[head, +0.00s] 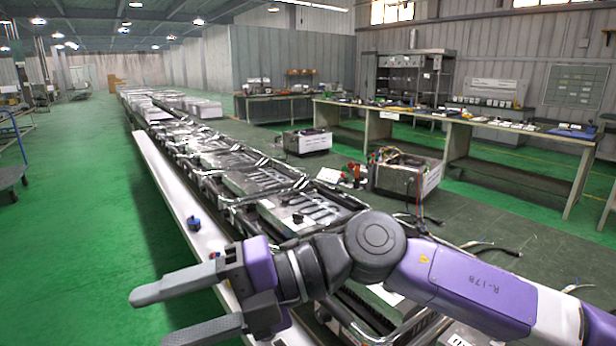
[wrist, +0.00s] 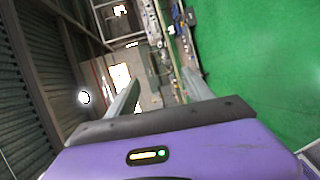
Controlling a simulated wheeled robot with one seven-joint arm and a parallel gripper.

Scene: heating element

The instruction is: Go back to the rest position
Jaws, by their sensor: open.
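My gripper (head: 172,312) is at the lower left of the head view, with its two grey fingers spread apart and pointing left. Nothing is between the fingers. It is above the white rail (head: 180,195) and the green floor beside the line. In the wrist view my gripper (wrist: 160,92) also shows two fingers apart with only far background between them. My purple and black arm reaches in from the right and hides part of the line.
A long line of metal heating element assemblies (head: 299,205) runs away from me. A blue knob-like part (head: 193,223) sits on the rail. A workbench (head: 455,122) with parts stands at right. Open green floor (head: 80,230) lies at left.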

